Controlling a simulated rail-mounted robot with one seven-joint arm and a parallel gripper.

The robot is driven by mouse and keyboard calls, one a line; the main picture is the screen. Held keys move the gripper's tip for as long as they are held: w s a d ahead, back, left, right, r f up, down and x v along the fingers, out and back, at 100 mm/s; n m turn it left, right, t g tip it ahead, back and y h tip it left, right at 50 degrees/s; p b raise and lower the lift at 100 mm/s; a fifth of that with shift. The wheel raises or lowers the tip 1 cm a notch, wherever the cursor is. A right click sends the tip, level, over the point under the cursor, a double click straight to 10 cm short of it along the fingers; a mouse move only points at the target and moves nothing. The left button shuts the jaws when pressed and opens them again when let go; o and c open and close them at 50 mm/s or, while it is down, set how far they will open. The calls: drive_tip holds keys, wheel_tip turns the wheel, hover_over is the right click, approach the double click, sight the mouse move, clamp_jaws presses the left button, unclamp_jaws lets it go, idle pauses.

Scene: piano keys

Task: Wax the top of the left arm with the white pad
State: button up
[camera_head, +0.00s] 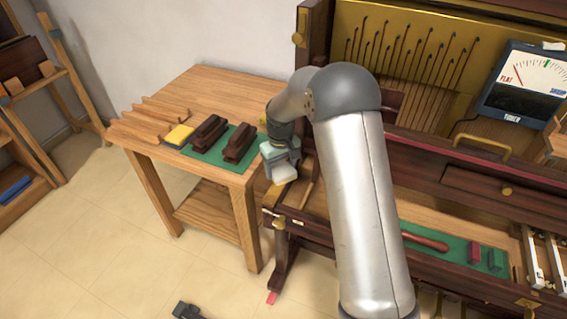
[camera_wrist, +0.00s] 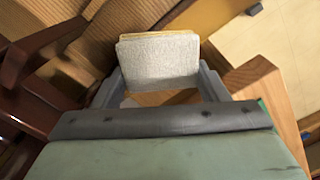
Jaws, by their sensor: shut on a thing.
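The white pad (camera_head: 285,173) is in my gripper (camera_head: 281,163), just above the left end of the piano in the head view. In the wrist view the white pad (camera_wrist: 158,60) shows its pale, textured face and a yellowish edge, between the two grey fingers of my gripper (camera_wrist: 161,88). The piano's left arm (camera_head: 275,197) is dark wood with a lighter patch, partly hidden under the pad. I cannot tell whether the pad touches it.
A wooden table (camera_head: 215,85) stands left of the piano. A meter (camera_head: 524,85) sits on the piano at right. A wooden-handled tool (camera_head: 425,240) lies on the keybed.

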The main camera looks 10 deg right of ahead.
sight(265, 202)
drive_tip(key=shift+s+a+f+b, duration=0.1)
drive_tip(key=shift+s+a+b, duration=0.15)
drive_tip(key=shift+s+a, duration=0.6)
drive_tip(key=shift+s+a+f+b, duration=0.1)
drive_tip(key=shift+s+a+b, duration=0.2)
drive_tip(key=shift+s, duration=0.9)
drive_tip(key=shift+s+a+f+b, duration=0.1)
drive_tip(key=shift+s+a+b, duration=0.1)
drive_tip(key=shift+s+a, duration=0.65)
drive_tip(key=shift+s+a+r, duration=0.1)
drive_tip(key=shift+s+a, duration=0.2)
drive_tip(key=shift+s, duration=0.4)
drive_tip(key=shift+s+a, duration=0.25)
drive_tip(key=shift+s, duration=0.5)
drive_tip(key=shift+s+a+r, duration=0.1)
drive_tip(key=shift+s+a, duration=0.2)
drive_tip(key=shift+s, duration=0.4)
drive_tip(key=shift+r+p, duration=1.8)
drive_tip(key=shift+r, duration=1.2)
drive_tip(key=shift+r+p, duration=0.95)
drive_tip(key=shift+r, duration=0.55)
